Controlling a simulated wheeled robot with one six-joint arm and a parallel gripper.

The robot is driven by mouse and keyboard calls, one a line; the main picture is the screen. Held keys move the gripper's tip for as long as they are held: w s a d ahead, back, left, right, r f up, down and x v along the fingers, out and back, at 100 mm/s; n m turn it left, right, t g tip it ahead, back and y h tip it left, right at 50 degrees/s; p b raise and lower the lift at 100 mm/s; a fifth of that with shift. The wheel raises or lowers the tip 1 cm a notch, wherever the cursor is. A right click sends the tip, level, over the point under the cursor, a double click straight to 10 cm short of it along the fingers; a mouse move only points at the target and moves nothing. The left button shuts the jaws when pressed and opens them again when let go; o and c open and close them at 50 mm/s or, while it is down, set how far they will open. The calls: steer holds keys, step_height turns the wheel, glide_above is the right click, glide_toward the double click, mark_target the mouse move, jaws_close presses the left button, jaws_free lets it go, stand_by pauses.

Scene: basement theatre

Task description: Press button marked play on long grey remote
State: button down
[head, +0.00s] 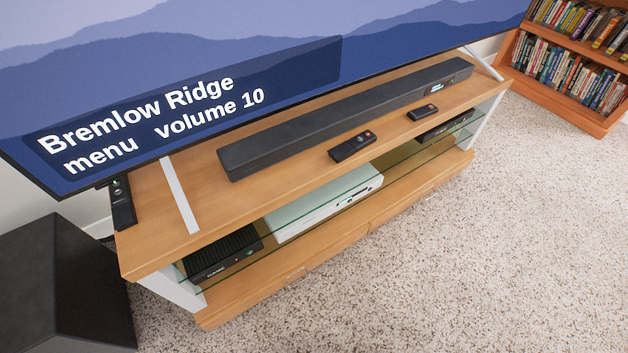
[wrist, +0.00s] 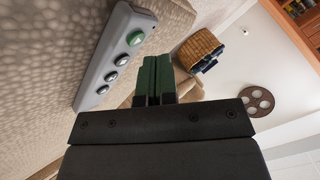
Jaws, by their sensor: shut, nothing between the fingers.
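A long grey remote (wrist: 113,52) shows at the upper left of the wrist view, lying on a beige textured surface. It has a green button (wrist: 135,38) near one end and several dark buttons with pale marks in a row; the marks are too small to read. My gripper (wrist: 155,62) is shut and empty, its green-tipped fingers together, to the right of the remote in the picture. I cannot tell the gap in depth. Neither the grey remote nor my gripper shows in the head view.
The head view shows a large screen (head: 200,75) reading "Bremlow Ridge, menu, volume 10" above a wooden stand (head: 160,245). A soundbar (head: 340,122) and black remotes (head: 352,146) lie on it. The wrist view shows a wicker basket (wrist: 200,47). Carpet in front is clear.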

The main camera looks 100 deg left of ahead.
steer(key=shift+f+b, duration=0.65)
steer(key=shift+b, duration=0.65)
stand_by(0.4)
steer(key=shift+r, duration=0.65)
steer(key=shift+r, duration=0.1)
steer(key=shift+r+p, duration=1.1)
steer(key=shift+r, duration=1.85)
steer(key=shift+r+p, duration=0.55)
steer(key=shift+r, duration=0.65)
